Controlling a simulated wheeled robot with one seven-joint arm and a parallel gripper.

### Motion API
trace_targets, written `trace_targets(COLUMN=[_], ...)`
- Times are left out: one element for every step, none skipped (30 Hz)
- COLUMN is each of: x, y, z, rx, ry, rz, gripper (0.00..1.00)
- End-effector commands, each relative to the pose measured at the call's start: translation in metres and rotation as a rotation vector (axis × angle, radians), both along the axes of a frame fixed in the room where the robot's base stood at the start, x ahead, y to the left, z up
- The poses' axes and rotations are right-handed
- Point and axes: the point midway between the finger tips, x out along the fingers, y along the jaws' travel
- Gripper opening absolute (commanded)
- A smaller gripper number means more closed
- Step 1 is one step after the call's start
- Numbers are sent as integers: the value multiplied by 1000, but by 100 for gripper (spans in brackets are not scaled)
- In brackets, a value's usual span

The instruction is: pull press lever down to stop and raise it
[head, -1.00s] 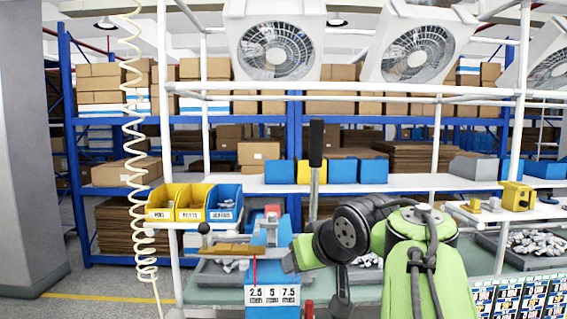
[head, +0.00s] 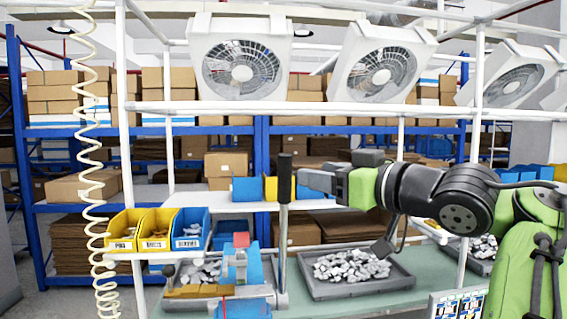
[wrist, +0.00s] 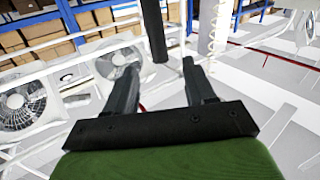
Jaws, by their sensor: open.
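The press lever (head: 284,215) is a grey rod with a black handle and stands upright at the right side of the blue press (head: 232,268), which has a red top. The press's lower part is cut off by the picture edge. My gripper (head: 306,178) is open and empty, just right of the black handle at about its height. In the wrist view the black handle (wrist: 153,30) lies ahead, between the lines of my two fingers (wrist: 160,66). I cannot tell whether it is between the fingertips or beyond them.
Yellow and blue bins (head: 155,229) stand left of the press. A grey tray of metal parts (head: 395,283) lies right of the lever on the green bench. White frame posts (head: 474,150) and a rail with fans (head: 241,57) stand around the bench.

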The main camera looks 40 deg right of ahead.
Motion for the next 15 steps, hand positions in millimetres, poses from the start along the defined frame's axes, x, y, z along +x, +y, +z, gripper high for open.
trace_targets(x=[6, 9, 12, 15, 17, 20, 22, 24, 29, 32, 35, 40, 43, 47, 51], y=[0, 0, 0, 0, 0, 0, 0, 0, 0, 0, 0, 0, 0, 0, 1], z=[1, 1, 1, 1, 1, 1, 2, 2, 2, 1, 1, 1, 1, 1, 1], rx=[4, 4, 4, 3, 3, 2, 1, 0, 1, 1, 1, 1, 1, 1, 0], ry=[3, 3, 4, 4, 3, 2, 0, -1, -2, -2, -2, -2, -2, -1, -1], rz=[4, 5, 5, 5, 4, 3, 2, 2, 4, 5, 5, 5, 4, 4, 5], gripper=[54, 54, 54, 54, 54, 54, 54, 54, 54, 54, 54, 54, 54, 54, 54])
